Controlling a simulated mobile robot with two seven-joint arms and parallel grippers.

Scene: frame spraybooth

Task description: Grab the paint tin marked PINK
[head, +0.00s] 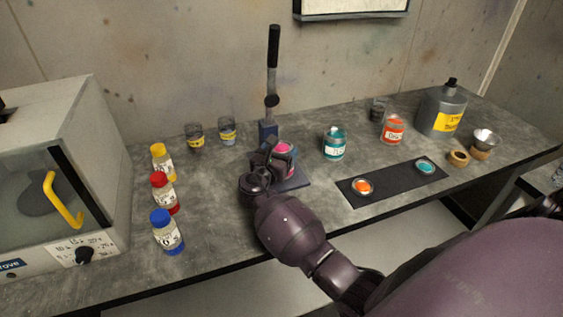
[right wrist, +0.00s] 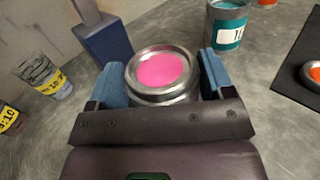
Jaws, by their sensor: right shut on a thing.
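The pink paint tin (head: 284,149) stands on the dark base of a lever press at the middle of the bench, partly hidden by my right gripper. In the right wrist view the open-topped tin (right wrist: 162,70) shows bright pink paint inside a metal rim. My right gripper (head: 268,160) is shut on this tin, with its blue-padded fingers (right wrist: 165,80) on either side of it. The tin's label is hidden. My left gripper is not in view.
The upright lever press (head: 271,90) stands right behind the tin. A teal tin (head: 334,144) and an orange tin (head: 392,130) stand to the right, behind a dark mat (head: 391,181). Several capped bottles (head: 166,231) and a white oven (head: 60,170) are at left.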

